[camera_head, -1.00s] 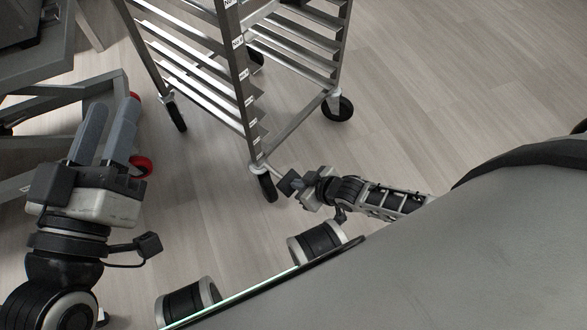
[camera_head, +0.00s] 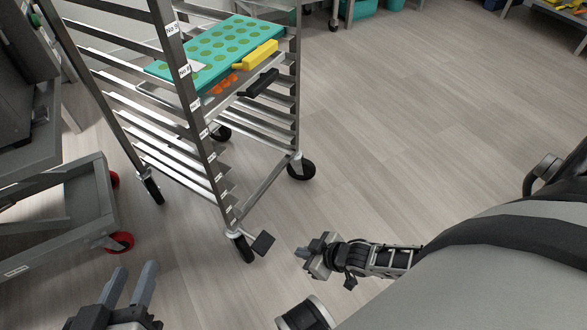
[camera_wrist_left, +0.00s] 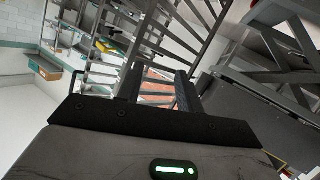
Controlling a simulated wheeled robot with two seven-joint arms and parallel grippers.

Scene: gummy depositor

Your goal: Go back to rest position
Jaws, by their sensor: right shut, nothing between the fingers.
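My left gripper (camera_head: 130,286) is at the bottom left of the head view, its two grey fingers apart and nothing between them. In the left wrist view, its dark fingers (camera_wrist_left: 158,88) also stand apart and empty. My right gripper (camera_head: 306,253) is shut and empty, low over the floor at the lower middle of the head view, to the right of the rack's front wheel. The metal tray rack (camera_head: 206,150) stands beyond both grippers and touches neither.
On the rack lies a teal tray (camera_head: 190,62) with round cavities, near a yellow-handled tool (camera_head: 256,54) and a black-handled one (camera_head: 262,83). A grey cart (camera_head: 75,208) with red wheels stands at the left. Wooden floor (camera_head: 430,120) is clear at the right.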

